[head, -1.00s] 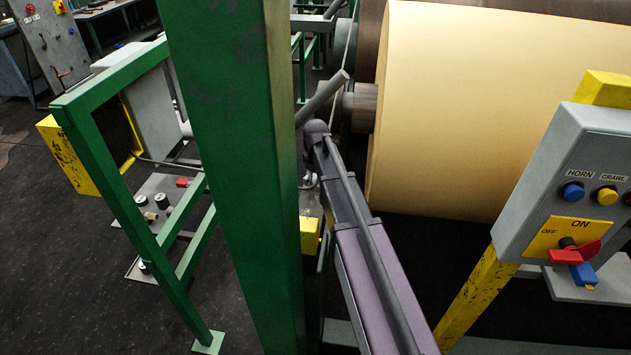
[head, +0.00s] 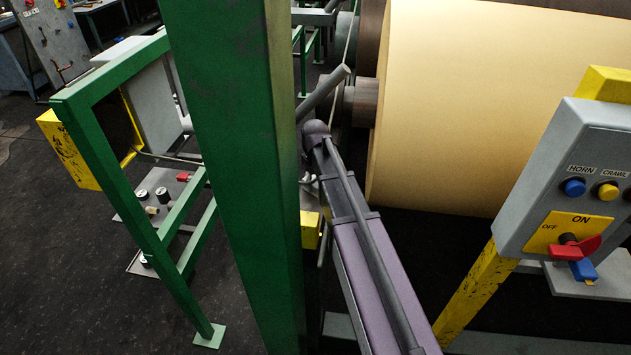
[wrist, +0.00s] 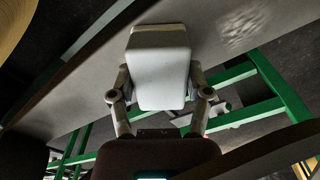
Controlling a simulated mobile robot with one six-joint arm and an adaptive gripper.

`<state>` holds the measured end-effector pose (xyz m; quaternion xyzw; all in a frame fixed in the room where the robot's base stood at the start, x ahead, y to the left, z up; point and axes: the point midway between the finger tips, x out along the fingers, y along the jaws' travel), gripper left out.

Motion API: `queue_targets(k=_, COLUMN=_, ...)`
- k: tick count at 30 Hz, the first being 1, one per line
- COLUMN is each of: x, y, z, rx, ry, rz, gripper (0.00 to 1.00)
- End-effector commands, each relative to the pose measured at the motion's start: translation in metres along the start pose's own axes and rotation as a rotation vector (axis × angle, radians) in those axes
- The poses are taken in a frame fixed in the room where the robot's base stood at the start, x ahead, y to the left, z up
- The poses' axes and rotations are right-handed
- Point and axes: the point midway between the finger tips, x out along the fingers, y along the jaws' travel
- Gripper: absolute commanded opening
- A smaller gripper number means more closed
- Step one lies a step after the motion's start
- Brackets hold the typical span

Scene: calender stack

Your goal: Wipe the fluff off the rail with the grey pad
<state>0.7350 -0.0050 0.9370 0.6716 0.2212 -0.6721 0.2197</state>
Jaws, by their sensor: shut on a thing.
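My gripper (wrist: 161,88) is shut on the grey pad (wrist: 162,75), a pale block with rounded edges, in the middle of the wrist view. The rail (wrist: 75,95) shows there as a broad grey band running diagonally behind the pad. A whitish patch of fluff (wrist: 243,27) lies on the rail at upper right, to the right of the pad and apart from it in the picture. Whether the pad touches the rail I cannot tell. In the head view the gripper, pad and fluff cannot be made out near the green post.
A thick green post (head: 232,170) stands close to my arm in the head view. A large cream roll (head: 460,110) is behind it. A grey control box (head: 540,190) on a yellow stand is at right. Dark floor (head: 60,260) is open at lower left.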

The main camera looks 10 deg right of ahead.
Motion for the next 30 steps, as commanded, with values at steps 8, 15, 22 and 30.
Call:
queue_targets(k=8, x=0.000, y=-0.002, z=0.001, rx=0.000, ry=0.000, rz=0.000, gripper=0.19)
queue_targets(k=15, x=0.002, y=-0.013, z=0.008, rx=0.000, ry=0.000, rz=0.000, gripper=0.19)
queue_targets(k=22, x=0.003, y=-0.025, z=0.015, rx=0.000, ry=0.000, rz=0.000, gripper=0.19)
queue_targets(k=30, x=0.004, y=-0.030, z=0.018, rx=0.000, ry=-0.001, rz=-0.001, gripper=0.19)
